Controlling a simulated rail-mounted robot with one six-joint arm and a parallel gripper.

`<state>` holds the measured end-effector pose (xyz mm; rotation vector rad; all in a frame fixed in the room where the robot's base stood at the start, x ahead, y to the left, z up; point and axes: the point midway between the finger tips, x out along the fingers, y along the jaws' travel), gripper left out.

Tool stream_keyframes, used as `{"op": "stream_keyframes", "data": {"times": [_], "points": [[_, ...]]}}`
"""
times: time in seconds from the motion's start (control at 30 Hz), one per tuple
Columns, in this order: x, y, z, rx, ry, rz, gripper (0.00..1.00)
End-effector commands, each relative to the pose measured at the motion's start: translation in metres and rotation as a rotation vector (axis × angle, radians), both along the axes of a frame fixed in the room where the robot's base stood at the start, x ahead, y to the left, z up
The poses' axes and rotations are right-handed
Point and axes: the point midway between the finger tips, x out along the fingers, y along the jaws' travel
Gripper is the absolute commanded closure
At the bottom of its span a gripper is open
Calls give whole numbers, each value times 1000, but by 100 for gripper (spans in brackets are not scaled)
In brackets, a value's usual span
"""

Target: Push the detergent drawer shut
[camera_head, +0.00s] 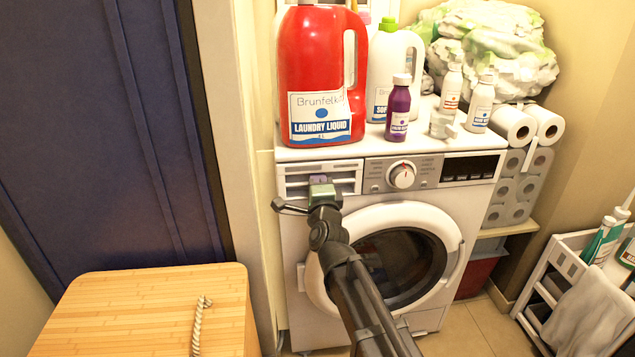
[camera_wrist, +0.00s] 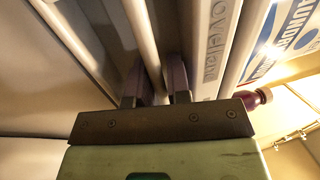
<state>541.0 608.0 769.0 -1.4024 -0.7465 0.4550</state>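The detergent drawer front (camera_head: 347,170) is the ribbed white panel at the washer's top left, partly hidden by my gripper. How far it stands out is hard to tell in the head view. My gripper (camera_head: 319,181) is right at the drawer front, pointing toward the washer. In the wrist view, the two dark fingers of my gripper (camera_wrist: 157,82) are apart, close against the ribbed drawer front (camera_wrist: 205,60), with a pale rib running between them. I cannot tell whether they touch it. The white washing machine (camera_head: 455,196) has its round door closed.
On the washer top stand a red laundry jug (camera_head: 300,60), a white bottle with a green cap (camera_head: 384,72), a purple bottle (camera_head: 398,108) and small white bottles (camera_head: 480,105). A wooden box (camera_head: 150,310) is at lower left, a white cart (camera_head: 562,262) at right.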

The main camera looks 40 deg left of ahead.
Motion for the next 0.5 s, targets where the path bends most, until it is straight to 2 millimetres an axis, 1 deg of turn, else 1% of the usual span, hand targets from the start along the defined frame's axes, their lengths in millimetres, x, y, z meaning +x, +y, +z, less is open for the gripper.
{"op": "stream_keyframes", "data": {"times": [0.13, 0.27, 0.37, 0.5], "points": [[0, 0, -1, -1, 1, 1, 79], [-12, -11, -5, -2, 0, 1, 79], [-27, -27, -9, 1, 1, 1, 79], [-53, -54, -16, 1, 0, 0, 79]]}}
